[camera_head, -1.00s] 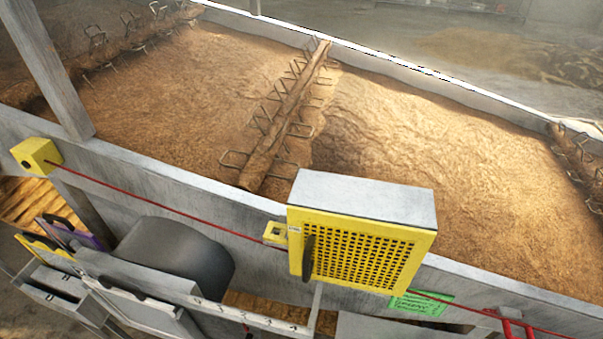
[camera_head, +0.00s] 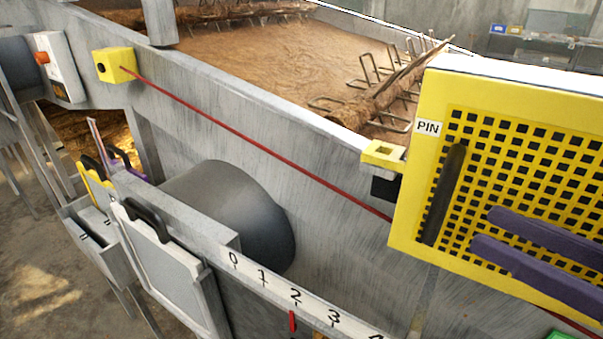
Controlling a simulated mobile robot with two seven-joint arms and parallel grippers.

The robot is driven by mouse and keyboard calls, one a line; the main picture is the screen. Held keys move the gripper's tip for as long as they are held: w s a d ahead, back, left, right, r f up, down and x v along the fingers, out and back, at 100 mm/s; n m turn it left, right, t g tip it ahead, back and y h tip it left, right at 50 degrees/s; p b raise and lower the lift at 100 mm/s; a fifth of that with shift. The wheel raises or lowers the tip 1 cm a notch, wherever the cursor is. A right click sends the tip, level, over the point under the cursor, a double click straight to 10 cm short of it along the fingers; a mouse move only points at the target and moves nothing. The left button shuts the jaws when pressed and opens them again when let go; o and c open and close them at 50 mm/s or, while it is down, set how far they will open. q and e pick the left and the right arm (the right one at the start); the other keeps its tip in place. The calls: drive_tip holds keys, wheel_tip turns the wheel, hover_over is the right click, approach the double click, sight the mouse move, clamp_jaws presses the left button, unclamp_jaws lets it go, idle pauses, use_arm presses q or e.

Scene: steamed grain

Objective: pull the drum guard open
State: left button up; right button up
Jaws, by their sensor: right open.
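The drum guard is a yellow perforated panel (camera_head: 405,235) on the front of a grey box at the right. A dark upright bar handle (camera_head: 445,195) sits near its left edge, below a white "PIN" label (camera_head: 428,128). The guard looks closed against the box. My right gripper (camera_head: 482,230) reaches in from the right with two purple fingers, apart and empty. In the picture its tips are just right of the handle, in front of the mesh; I cannot tell the depth gap. My left gripper is not in view.
A yellow bracket (camera_head: 383,153) with an opening sits left of the guard. A red cord (camera_head: 250,140) runs along the grey trough wall from a yellow box (camera_head: 115,65). A numbered rail (camera_head: 265,280) and a grey rounded housing (camera_head: 225,215) stand lower left.

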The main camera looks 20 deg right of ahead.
sight(411, 194)
drive_tip(key=x, duration=1)
drive_tip(key=shift+s+a+r, duration=0.1)
drive_tip(key=shift+r, duration=0.05)
clamp_jaws()
idle(1.2)
